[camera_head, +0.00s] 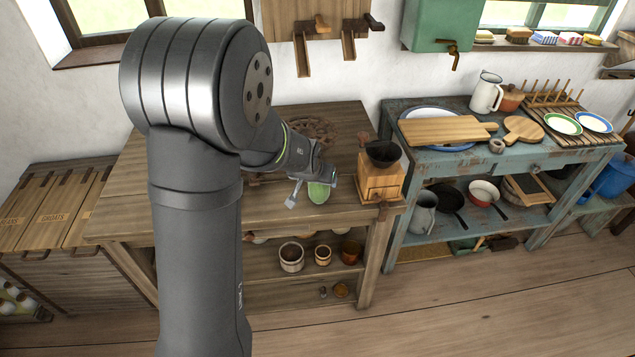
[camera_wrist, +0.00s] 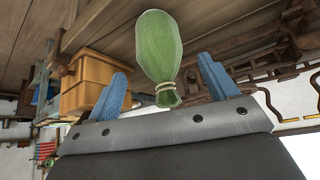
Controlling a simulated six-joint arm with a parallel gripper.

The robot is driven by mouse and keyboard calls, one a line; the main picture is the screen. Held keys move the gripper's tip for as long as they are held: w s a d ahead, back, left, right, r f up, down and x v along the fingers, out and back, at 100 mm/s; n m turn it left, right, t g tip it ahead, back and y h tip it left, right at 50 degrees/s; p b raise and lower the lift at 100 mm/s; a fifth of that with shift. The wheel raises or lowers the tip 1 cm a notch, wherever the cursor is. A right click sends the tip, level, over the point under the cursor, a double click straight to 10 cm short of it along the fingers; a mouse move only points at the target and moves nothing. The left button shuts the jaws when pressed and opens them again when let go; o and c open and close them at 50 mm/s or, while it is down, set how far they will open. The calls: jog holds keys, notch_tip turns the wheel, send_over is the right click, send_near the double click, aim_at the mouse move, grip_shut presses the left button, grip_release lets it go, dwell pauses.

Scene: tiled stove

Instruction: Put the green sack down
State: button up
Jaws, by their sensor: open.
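The green sack (camera_head: 318,193) is on the wooden table (camera_head: 225,213), near its front right part. In the wrist view the sack (camera_wrist: 160,45) has a rounded body and a neck tied with pale string, with the neck toward my gripper. My gripper (camera_head: 312,188) is open at the sack. Its two blue fingers stand on either side of the sack in the wrist view, with visible gaps, so neither appears to touch it. Part of the sack is hidden behind my gripper in the head view.
A wooden coffee grinder (camera_head: 380,178) with a dark bowl stands right of the sack, close to my gripper. A brown ornate metal object (camera_head: 312,130) lies behind on the table. Pots fill the shelf below. The table's front left is clear.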

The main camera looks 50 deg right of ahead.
jog(key=v, duration=0.6)
jog(key=shift+a+r, duration=0.2)
jog(key=shift+r, duration=0.15)
jog(key=x, duration=1.2)
jog(key=shift+s+f, duration=0.1)
jog(key=shift+f, duration=0.15)
jog(key=shift+r, duration=0.15)
jog(key=shift+r, duration=0.1)
